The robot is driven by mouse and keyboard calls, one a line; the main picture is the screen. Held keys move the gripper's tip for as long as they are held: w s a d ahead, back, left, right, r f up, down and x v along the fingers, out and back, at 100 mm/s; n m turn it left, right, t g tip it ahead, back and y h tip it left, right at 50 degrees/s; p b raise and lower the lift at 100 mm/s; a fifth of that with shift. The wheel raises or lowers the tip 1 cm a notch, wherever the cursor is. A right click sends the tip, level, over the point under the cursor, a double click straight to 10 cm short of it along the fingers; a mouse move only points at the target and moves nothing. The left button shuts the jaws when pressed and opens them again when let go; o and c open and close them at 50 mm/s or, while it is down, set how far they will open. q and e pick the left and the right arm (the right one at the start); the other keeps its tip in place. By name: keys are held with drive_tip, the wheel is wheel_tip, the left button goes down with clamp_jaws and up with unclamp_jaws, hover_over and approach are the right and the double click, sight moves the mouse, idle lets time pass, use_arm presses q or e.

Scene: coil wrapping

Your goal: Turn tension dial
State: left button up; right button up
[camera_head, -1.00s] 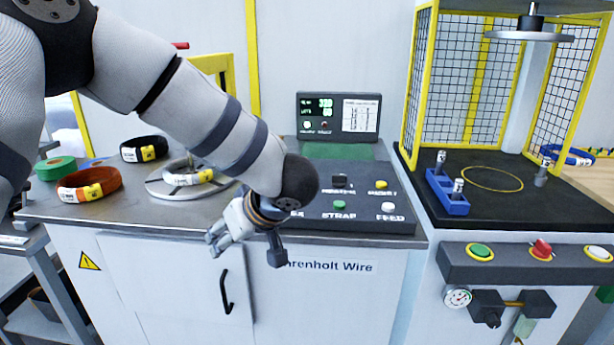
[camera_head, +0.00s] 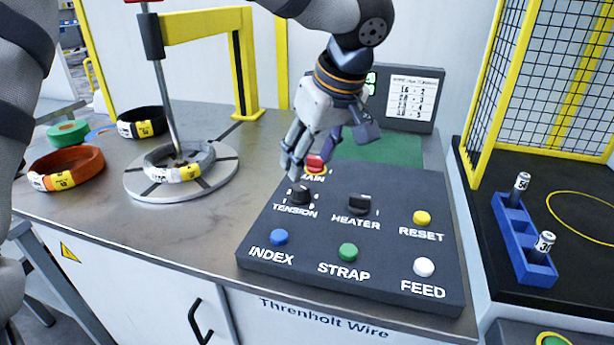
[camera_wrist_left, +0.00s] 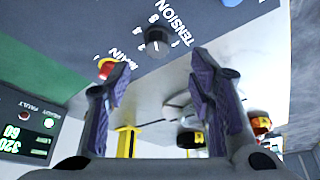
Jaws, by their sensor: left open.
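The tension dial (camera_head: 299,193) is a small dark knob on the sloping dark control panel (camera_head: 400,190), above the word TENSION. It also shows in the left wrist view (camera_wrist_left: 157,42), with numbers around it, beyond the fingertips. My left gripper (camera_head: 318,150) is above the panel's upper left part, close to the dial, fingers pointing down. In the left wrist view its two purple-padded fingers (camera_wrist_left: 160,75) stand apart with nothing between them. The gripper appears apart from the dial. My right gripper is not in view.
The red MAIN button (camera_head: 315,163) sits just behind the dial. The HEATER knob (camera_head: 359,204) is to its right, with several coloured buttons around. A turntable with a coil (camera_head: 180,162) stands left. A display (camera_head: 405,98) stands behind. A caged station (camera_head: 560,140) is at right.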

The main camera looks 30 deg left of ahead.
sight(301, 187)
use_arm(q)
drive_tip(key=x, duration=0.8)
drive_tip(key=shift+w+d, duration=0.1)
drive_tip(key=shift+d, duration=0.05)
drive_tip(key=shift+c, duration=0.4)
drive_tip(key=c, duration=1.1)
